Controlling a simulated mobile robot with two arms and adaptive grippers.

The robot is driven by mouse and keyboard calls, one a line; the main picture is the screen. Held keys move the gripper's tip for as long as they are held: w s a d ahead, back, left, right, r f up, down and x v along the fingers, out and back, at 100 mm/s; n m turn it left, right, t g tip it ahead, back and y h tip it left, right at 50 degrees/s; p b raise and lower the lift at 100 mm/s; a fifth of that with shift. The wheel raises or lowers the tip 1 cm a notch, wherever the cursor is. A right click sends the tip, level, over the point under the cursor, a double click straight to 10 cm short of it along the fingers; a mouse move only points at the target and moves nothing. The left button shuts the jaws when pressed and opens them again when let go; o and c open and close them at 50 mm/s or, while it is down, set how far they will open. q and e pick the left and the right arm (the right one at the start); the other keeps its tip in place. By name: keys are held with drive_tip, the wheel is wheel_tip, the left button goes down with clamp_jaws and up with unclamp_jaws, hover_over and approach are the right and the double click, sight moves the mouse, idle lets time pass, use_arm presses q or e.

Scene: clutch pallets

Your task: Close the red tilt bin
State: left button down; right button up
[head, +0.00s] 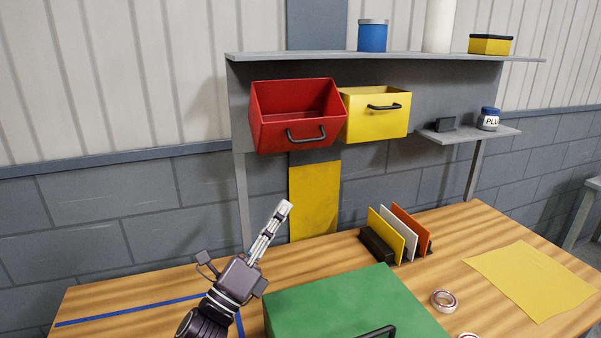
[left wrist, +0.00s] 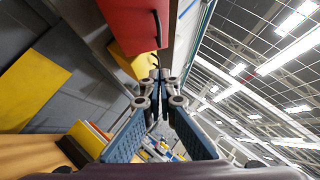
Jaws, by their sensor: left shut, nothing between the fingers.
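The red tilt bin (head: 285,125) hangs on the grey rack, tipped forward with its top open and a dark handle on its front. It also shows in the left wrist view (left wrist: 136,25) at the top, with its handle at the edge. My left gripper (head: 286,206) is shut and empty, below the red bin and apart from it, above the table. In the left wrist view its fingers (left wrist: 158,80) meet near the middle. My right gripper is not in view.
A yellow bin (head: 375,114) hangs right of the red one. A shelf (head: 400,56) runs above both. On the wooden table (head: 140,290) are a green box (head: 345,305), a file holder (head: 377,246), tape (head: 444,300) and a yellow sheet (head: 530,278).

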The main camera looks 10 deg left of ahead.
sight(293, 124)
use_arm(q)
drive_tip(key=a+r+p+x, duration=0.1)
drive_tip(key=a+p+x, duration=0.1)
drive_tip(key=p+x, duration=0.5)
drive_tip(key=x, duration=0.6)
drive_tip(key=shift+r, duration=0.2)
drive_tip(key=shift+s+a+r, duration=0.1)
drive_tip(key=shift+s+a, duration=0.1)
drive_tip(key=shift+w+r, duration=0.1)
drive_tip(key=shift+r, duration=0.35)
drive_tip(key=shift+w+a+r+b, duration=0.15)
drive_tip(key=shift+w+r+b, duration=0.15)
drive_tip(key=shift+r, duration=0.25)
drive_tip(key=shift+w+a+r+b, duration=0.2)
drive_tip(key=shift+r+b, duration=0.15)
drive_tip(key=shift+r, duration=0.25)
drive_tip(key=shift+w+a+r+b, duration=0.4)
drive_tip(key=shift+w+r, duration=0.15)
drive_tip(key=shift+r, duration=0.25)
drive_tip(key=shift+w+a+r+b, duration=0.4)
drive_tip(key=shift+w+r, duration=0.15)
drive_tip(key=shift+r, duration=0.3)
